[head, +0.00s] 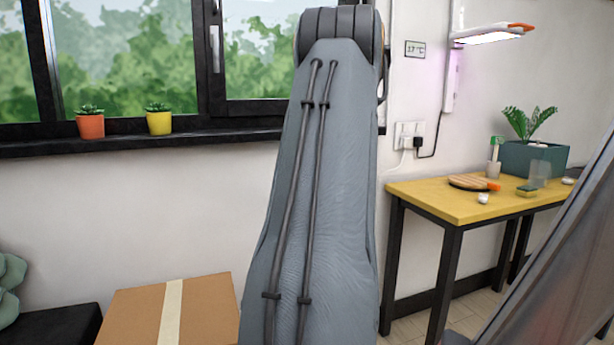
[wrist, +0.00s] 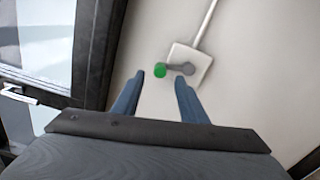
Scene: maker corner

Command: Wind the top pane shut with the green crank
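In the wrist view, the crank's round green knob (wrist: 160,70) sits at the end of a short grey crank arm (wrist: 181,67). The arm is mounted on a white wall box (wrist: 188,64), with a white rod running up from it. My gripper (wrist: 160,76) has its two blue-grey fingers apart, with the knob showing between and just beyond the tips. I cannot tell how far off it is in depth. The fingers hold nothing. In the head view my arm covers the middle, and the crank and gripper are hidden. The top pane is not clearly in either view.
A dark window frame (wrist: 95,50) is left of the crank. In the head view, the sill (head: 215,138) holds an orange pot (head: 90,126) and a yellow pot (head: 159,123). A cardboard box (head: 205,305) stands below. A yellow-topped table (head: 430,197) is at right.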

